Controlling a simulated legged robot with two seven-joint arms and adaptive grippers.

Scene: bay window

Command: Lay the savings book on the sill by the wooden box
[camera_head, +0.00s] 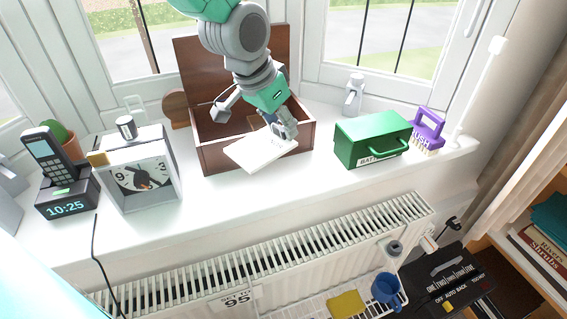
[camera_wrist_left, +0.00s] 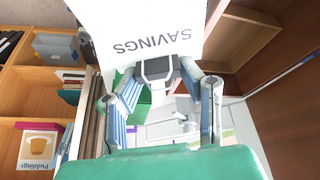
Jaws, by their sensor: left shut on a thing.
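The wooden box (camera_head: 216,159) stands open on the white sill (camera_head: 225,197), its lid raised at the back. My left gripper (camera_head: 283,130) comes down over the box and is shut on the edge of the savings book (camera_head: 258,151). The book is white and overlaps the box's front wall in the picture, tilted, its front corner reaching over the sill. Its gap above box and sill cannot be told. In the left wrist view the book (camera_wrist_left: 140,40) shows the word SAVINGS, inverted, between the fingers (camera_wrist_left: 160,72). My right gripper is not in view.
A square clock (camera_head: 143,180), a phone on its base (camera_head: 65,190) and a cactus stand left of the box. A green tin (camera_head: 370,138) and a purple brush (camera_head: 428,128) stand to the right. Bare sill lies before the box, with a radiator (camera_head: 270,262) below.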

